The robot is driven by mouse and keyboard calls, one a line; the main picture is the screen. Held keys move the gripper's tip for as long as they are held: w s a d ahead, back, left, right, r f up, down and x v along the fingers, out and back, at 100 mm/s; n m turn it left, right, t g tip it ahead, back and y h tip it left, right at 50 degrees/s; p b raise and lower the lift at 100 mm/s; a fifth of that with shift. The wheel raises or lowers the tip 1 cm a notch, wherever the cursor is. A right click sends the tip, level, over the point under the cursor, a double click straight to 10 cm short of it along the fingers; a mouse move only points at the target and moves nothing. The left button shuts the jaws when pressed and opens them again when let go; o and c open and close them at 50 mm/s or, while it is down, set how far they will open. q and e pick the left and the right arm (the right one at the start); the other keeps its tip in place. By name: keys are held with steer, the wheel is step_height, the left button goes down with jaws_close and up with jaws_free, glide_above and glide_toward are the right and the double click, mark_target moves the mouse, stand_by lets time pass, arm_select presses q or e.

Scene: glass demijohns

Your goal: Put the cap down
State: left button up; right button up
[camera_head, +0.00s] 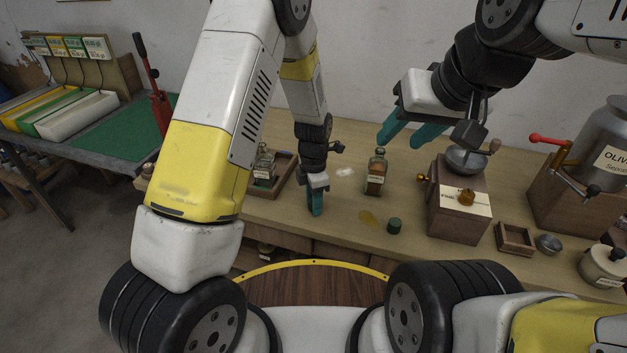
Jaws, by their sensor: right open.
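A small dark green cylinder (394,226), which looks like the cap, stands on the wooden bench (345,225) near its front edge. My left gripper (316,212) points down at the bench, left of the green cylinder and apart from it. Its teal fingers overlap in this view, so I cannot tell whether they are open or hold anything. My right gripper (401,143) is open and empty, raised above the bench, with its teal fingers spread above and to the right of a small labelled glass bottle (376,176).
A wooden grinder (460,208) stands right of the green cylinder, with a small wooden tray (515,239) beside it. A metal canister (605,150) is at far right. A wooden tray (284,180) with glass bottles lies left. A yellowish patch (369,218) marks the bench.

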arm_select(q)
steer(key=s+a+r+m+t+h, duration=0.1)
steer(key=s+a+r+m, duration=0.15)
steer(key=r, duration=0.85)
steer(key=s+a+r+m+h, duration=0.1)
steer(key=a+r+m, duration=0.15)
steer(key=r, duration=0.85)
steer(key=s+a+r+m+t, duration=0.2)
steer(key=s+a+r+m, duration=0.2)
steer(key=s+r+m, duration=0.2)
steer(key=s+a+r+m+t, duration=0.3)
steer(key=s+a+r+m, duration=0.2)
steer(key=s+m, duration=0.5)
steer(key=shift+s+r+m, duration=0.15)
steer(key=shift+r+m, duration=0.5)
steer(key=shift+m, duration=0.15)
